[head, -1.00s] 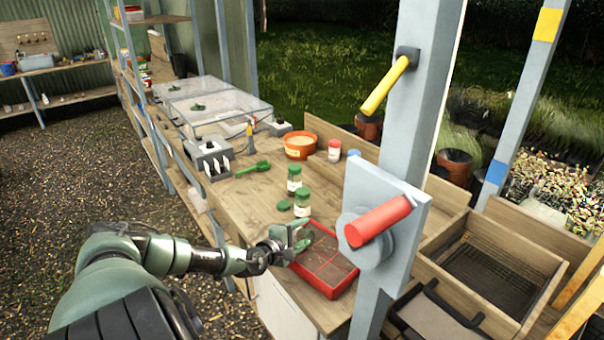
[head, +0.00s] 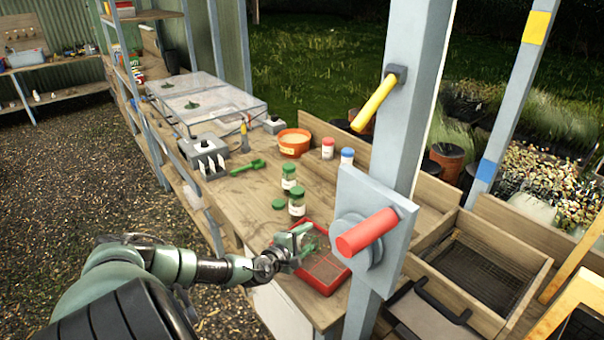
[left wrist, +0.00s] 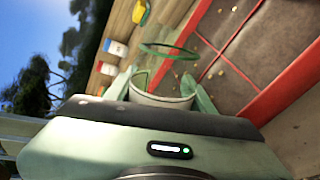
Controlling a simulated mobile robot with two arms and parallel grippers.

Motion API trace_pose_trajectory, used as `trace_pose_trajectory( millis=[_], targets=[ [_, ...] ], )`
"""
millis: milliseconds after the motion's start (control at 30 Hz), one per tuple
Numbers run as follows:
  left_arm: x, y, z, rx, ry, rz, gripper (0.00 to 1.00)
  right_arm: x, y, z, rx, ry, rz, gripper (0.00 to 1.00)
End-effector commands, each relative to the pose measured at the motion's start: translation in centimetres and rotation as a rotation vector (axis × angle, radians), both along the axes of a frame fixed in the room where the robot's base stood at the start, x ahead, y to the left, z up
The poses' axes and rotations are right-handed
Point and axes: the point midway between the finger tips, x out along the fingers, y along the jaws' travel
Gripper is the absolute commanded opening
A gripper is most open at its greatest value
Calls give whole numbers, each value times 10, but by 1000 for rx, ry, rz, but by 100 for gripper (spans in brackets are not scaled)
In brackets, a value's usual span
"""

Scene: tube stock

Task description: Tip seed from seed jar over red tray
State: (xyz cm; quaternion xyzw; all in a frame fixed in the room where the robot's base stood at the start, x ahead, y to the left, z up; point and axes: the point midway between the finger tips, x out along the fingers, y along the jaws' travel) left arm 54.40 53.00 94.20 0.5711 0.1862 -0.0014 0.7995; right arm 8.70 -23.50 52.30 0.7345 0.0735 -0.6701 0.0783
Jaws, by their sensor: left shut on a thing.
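My left gripper (head: 292,246) is shut on the seed jar, a clear jar with a green rim. It holds the jar tilted above the near left part of the red tray (head: 343,277). In the left wrist view the seed jar (left wrist: 162,99) sits between the fingers, its green-rimmed mouth toward the tray. The red tray (left wrist: 272,98) has brown soil in divided sections there. Small pale specks that look like seed (left wrist: 221,73) show over the soil. How much seed is left inside the jar is unclear. My right gripper is not in view.
Two green-topped jars (head: 297,204) and a loose green lid (head: 279,204) stand just behind the tray. A post with a red handle (head: 366,232) rises right of the tray.

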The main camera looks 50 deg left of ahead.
Motion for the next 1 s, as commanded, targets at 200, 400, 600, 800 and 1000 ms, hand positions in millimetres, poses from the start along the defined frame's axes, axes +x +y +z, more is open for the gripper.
trace_pose_trajectory(
  millis=[200,400,600,800,1000],
  targets=[
    [2,-13,3,0,-3,1,0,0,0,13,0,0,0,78],
    [3,-24,3,0,-3,1,0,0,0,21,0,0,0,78],
    [3,-30,1,2,-3,1,0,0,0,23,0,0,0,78],
    [3,-29,1,2,-3,1,0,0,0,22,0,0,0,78],
    [3,-29,5,37,9,2,0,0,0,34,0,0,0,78]
  ],
)
